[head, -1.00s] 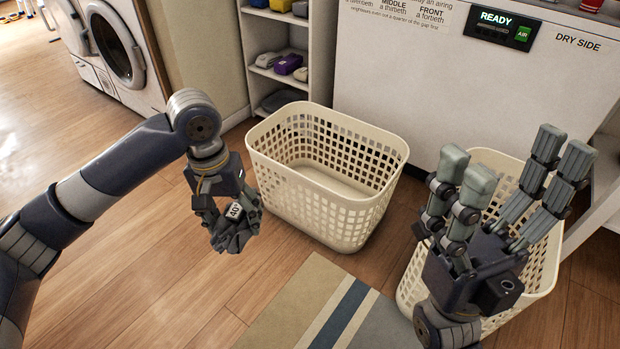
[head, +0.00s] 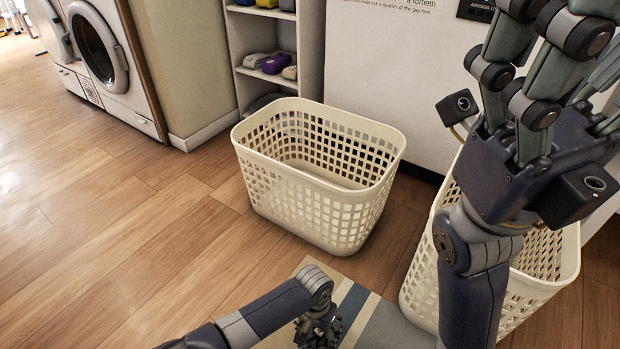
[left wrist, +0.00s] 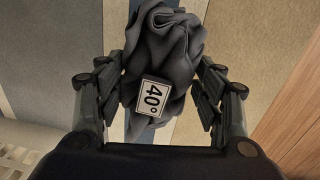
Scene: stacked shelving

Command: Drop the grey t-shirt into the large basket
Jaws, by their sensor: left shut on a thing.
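The grey t-shirt (left wrist: 165,60) is a crumpled dark bundle with a white "40°" tag. In the left wrist view it is between the fingers of my left gripper (left wrist: 158,95), which is shut on it. In the head view my left gripper (head: 318,332) is low at the bottom edge, over the striped mat, and the shirt hardly shows. A cream lattice basket (head: 318,200) stands upright on the floor beyond the gripper, empty as far as I see. My right gripper (head: 545,75) is raised at the right, fingers spread and empty; its tips are cut off.
A second cream basket (head: 545,255) stands at the right, partly hidden behind my right arm. A striped mat (head: 372,318) lies in front. A shelf unit (head: 272,48), a white machine (head: 385,75) and a washer (head: 100,60) stand behind. Wooden floor at left is clear.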

